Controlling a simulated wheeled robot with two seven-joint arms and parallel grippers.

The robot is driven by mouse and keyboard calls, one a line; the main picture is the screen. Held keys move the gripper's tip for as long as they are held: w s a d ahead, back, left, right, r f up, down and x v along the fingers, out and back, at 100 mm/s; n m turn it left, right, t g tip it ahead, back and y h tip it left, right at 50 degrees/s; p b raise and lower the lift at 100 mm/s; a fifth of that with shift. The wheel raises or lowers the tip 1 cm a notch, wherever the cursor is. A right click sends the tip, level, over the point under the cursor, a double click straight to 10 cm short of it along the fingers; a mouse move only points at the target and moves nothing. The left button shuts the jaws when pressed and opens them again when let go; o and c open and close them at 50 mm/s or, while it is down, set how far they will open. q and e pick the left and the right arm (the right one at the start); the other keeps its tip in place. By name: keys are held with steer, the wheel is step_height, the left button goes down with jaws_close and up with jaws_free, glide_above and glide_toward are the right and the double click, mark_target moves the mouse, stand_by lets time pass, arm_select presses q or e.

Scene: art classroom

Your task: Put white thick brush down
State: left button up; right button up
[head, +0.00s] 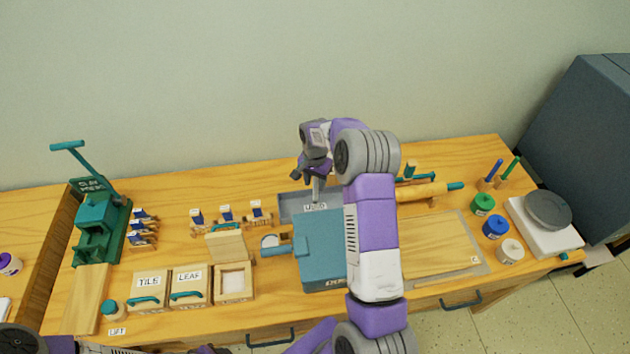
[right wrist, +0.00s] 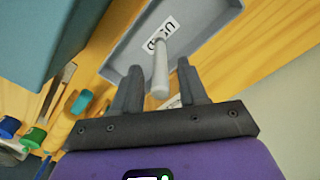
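The white thick brush (right wrist: 160,72) shows in the right wrist view as a pale, thick handle pointing toward my right gripper (right wrist: 158,88). Its far end is over the grey tray (right wrist: 205,18) with the "USED" label; I cannot tell whether it touches the tray floor. The handle lies between my two fingers, with a visible gap on each side, so the gripper is open around it. In the head view my right gripper (head: 316,185) is just above the tray (head: 290,205) at the back of the table. My left arm shows only along the bottom edge, its fingers out of sight.
A blue-grey box (head: 318,250) stands right in front of the tray. A board (head: 435,245), a rolling pin (head: 425,191) and paint jars (head: 495,227) are to the right. Tile and leaf boxes (head: 188,285) and a green press (head: 98,225) are to the left.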

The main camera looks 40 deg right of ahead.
steer(key=shift+r, duration=0.1)
step_height(320, 180, up, 12)
steer(key=p, duration=0.1)
stand_by(0.4)
steer(key=shift+r, duration=0.15)
stand_by(0.3)
